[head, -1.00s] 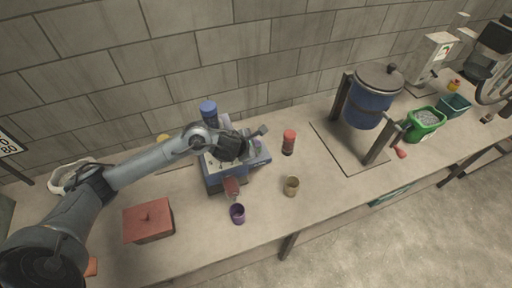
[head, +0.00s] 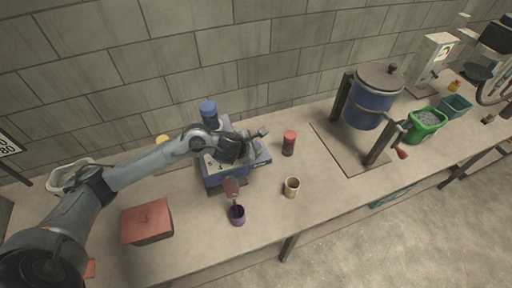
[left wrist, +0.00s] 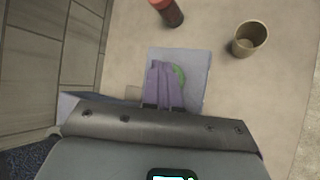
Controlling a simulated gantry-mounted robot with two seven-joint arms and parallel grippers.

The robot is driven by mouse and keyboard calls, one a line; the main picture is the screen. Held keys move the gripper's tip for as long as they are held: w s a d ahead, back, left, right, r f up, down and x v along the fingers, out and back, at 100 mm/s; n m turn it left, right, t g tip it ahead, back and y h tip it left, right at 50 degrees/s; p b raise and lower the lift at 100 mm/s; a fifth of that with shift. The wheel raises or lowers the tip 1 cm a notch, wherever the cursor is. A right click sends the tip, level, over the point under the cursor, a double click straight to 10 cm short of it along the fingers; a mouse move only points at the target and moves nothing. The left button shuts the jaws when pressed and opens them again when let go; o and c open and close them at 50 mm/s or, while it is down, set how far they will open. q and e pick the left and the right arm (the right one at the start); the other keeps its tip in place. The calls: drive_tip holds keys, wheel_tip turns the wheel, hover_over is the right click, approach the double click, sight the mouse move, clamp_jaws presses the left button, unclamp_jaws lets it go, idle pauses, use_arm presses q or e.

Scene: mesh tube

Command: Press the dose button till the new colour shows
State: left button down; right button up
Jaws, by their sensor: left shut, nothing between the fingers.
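A blue dosing machine (head: 225,178) with a pale top panel and a blue-capped part (head: 208,112) stands mid-table. My left gripper (left wrist: 163,90) is shut and empty, pointing down over the machine's pale panel (left wrist: 195,62). A round green button (left wrist: 180,77) shows partly beside the fingertips, which cover the rest of it. I cannot tell whether they touch it. In the head view my left arm hides much of the panel. A reddish spout (head: 231,186) at the machine's front sits above a purple cup (head: 237,216), with a thin dark reddish line between them. My right gripper is not in view.
A red-capped jar (head: 289,143) and a beige cup (head: 292,187) stand right of the machine. A red box (head: 148,221) is at left. A large blue drum (head: 369,104) in a stand, a green bin (head: 425,122) and a teal bin (head: 456,105) are further right.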

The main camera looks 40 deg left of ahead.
use_arm(q)
drive_tip(key=shift+r+p, duration=0.95)
drive_tip(key=shift+r, duration=0.2)
drive_tip(key=shift+s, duration=0.1)
wheel_tip(320, 180, up, 5)
drive_tip(key=p, duration=0.4)
idle(0.5)
